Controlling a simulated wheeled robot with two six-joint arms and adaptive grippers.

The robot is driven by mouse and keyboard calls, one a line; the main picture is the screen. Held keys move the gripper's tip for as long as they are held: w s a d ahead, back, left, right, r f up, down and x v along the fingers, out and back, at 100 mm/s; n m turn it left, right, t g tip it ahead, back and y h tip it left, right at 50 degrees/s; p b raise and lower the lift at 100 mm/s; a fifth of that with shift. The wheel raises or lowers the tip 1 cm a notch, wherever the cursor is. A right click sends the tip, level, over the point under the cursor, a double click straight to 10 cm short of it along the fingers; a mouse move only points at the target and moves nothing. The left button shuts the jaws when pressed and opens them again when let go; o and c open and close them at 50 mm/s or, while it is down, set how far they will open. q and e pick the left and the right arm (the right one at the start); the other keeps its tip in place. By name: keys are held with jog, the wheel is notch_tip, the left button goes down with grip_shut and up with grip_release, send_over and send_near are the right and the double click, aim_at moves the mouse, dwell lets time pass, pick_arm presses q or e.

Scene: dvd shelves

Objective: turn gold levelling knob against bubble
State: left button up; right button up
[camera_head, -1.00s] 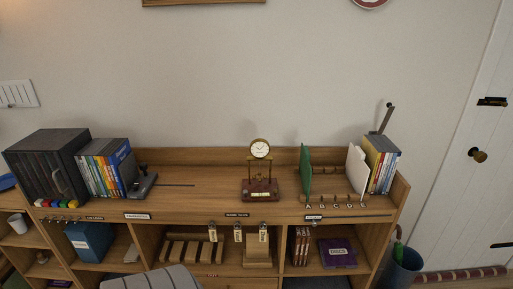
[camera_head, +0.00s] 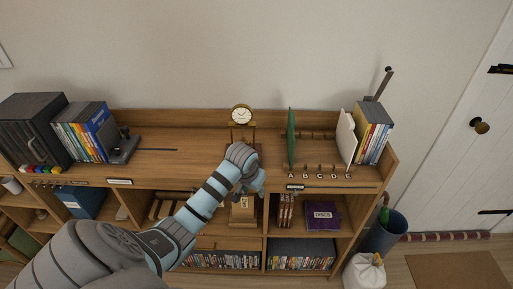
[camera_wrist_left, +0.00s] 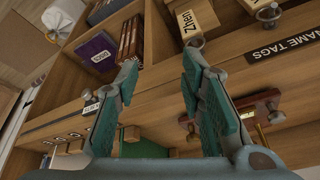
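The small gold clock (camera_head: 241,115) stands on the shelf top, its round white dial showing above my left arm. Its dark red base is mostly hidden by my arm in the head view. Another gold knob (camera_wrist_left: 193,136) shows between the fingers. I cannot make out the bubble. My left gripper (camera_head: 250,188) is in front of the clock at the shelf's front edge; its teal fingers (camera_wrist_left: 163,105) are apart and empty. My right gripper is not in view.
A green divider (camera_head: 291,135) and lettered pegs stand to the right of the clock. DVDs and a black bookend (camera_head: 123,146) stand left.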

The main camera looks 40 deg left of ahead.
pick_arm(q)
jog(key=n, duration=0.1)
send_near(258, 158)
jog(key=x, duration=0.8)
jog(key=shift+s+t, duration=0.1)
jog(key=shift+t, duration=0.2)
grip_shut()
